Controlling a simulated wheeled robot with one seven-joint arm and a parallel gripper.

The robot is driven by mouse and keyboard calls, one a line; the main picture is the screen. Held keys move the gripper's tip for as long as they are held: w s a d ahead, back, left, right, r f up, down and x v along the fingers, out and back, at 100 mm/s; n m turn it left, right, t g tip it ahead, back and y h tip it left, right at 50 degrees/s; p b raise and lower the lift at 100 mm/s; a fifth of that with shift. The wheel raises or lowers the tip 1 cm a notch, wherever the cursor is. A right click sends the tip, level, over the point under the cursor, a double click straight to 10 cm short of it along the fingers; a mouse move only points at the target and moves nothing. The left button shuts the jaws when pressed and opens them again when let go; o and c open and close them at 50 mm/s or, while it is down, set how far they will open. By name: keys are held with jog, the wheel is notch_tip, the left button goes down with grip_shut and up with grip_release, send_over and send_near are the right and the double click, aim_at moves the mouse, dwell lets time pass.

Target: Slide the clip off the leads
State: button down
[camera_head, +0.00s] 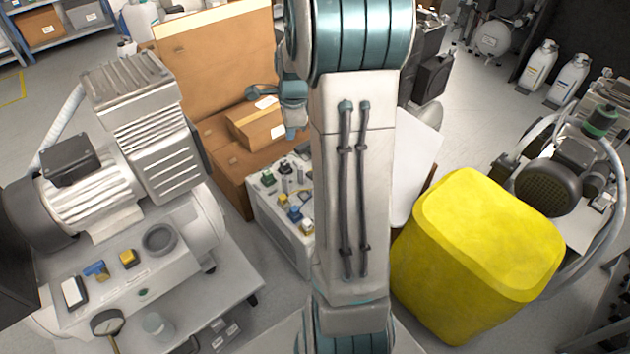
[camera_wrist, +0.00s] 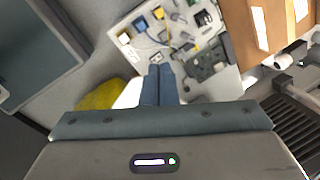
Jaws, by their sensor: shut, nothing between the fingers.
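The fingers of my gripper (camera_wrist: 159,68) are shut together and empty in the wrist view, with their tips over the edge of a light grey panel (camera_wrist: 183,83). The panel carries a yellow block (camera_wrist: 125,39), a blue block (camera_wrist: 140,25) and another yellow block (camera_wrist: 158,13) on its left. A thin yellow lead runs near a dark grey part (camera_wrist: 207,61) to the right of my fingertips. I cannot tell which small part is the clip.
A large yellow block (camera_head: 475,255) stands on the floor right of my arm. A compressor (camera_head: 100,195) with small controls stands at the left. Cardboard boxes (camera_head: 222,62) are behind the panel. Another compressor (camera_head: 548,185) is at the far right.

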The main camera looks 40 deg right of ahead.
jog(key=w+d+f+m+b, duration=0.1)
jog(key=d+f+m+b, duration=0.3)
jog(key=f, duration=0.8)
jog(key=w+d+f+m+b, duration=0.1)
jog(key=d+f+m+b, duration=0.4)
jog(key=d+f+m, duration=0.3)
jog(key=d+f, duration=0.3)
jog(key=f, duration=0.1)
jog(key=shift+w+d+m, duration=0.4)
jog(key=b+x, duration=0.2)
jog(key=x, duration=0.3)
jog(key=b+x, duration=0.2)
jog(key=x, duration=0.3)
jog(key=shift+w+a, duration=0.15)
jog(key=shift+a, duration=0.1)
